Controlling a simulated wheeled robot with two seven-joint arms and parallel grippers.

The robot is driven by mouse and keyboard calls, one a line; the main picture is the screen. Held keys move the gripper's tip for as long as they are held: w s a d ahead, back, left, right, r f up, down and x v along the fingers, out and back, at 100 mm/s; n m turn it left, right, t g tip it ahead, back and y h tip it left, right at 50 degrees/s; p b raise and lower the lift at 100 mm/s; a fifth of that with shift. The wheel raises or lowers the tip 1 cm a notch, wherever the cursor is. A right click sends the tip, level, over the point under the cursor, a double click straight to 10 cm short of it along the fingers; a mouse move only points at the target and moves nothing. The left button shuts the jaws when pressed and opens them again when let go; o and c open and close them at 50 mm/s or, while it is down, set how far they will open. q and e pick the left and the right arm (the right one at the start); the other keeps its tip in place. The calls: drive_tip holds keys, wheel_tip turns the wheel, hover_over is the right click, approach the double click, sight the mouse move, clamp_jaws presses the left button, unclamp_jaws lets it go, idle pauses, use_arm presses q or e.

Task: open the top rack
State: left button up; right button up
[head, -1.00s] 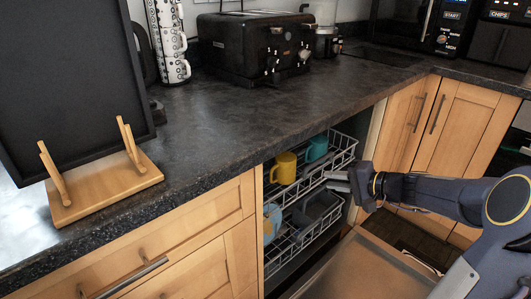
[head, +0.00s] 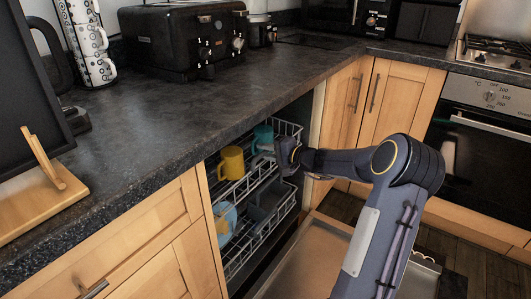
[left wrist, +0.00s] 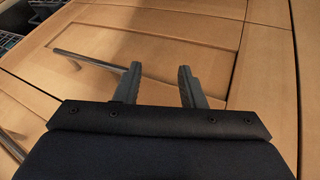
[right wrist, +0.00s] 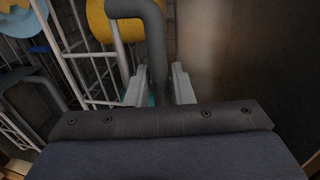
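The top rack (head: 281,132) is a white wire basket inside the open dishwasher, holding a yellow mug (head: 231,163) and a teal mug (head: 263,138). My right gripper (head: 270,158) is at the rack's front right, beside the teal mug. In the right wrist view, a thick grey bent bar (right wrist: 150,38) passes between the two fingers (right wrist: 160,88). The gap around it is narrow, and I cannot tell whether the fingers grip it. My left gripper (left wrist: 160,82) is open and empty in front of a wooden cabinet front (left wrist: 150,45). It is outside the head view.
A lower wire rack (head: 262,215) holds a light blue plate (head: 225,220) and a grey container. The dishwasher door (head: 305,255) is folded down in front. The dark worktop (head: 190,110) overhangs the racks. A cabinet with a metal handle stands on the left.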

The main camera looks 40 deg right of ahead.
clamp_jaws()
drive_tip(key=shift+s, duration=0.1)
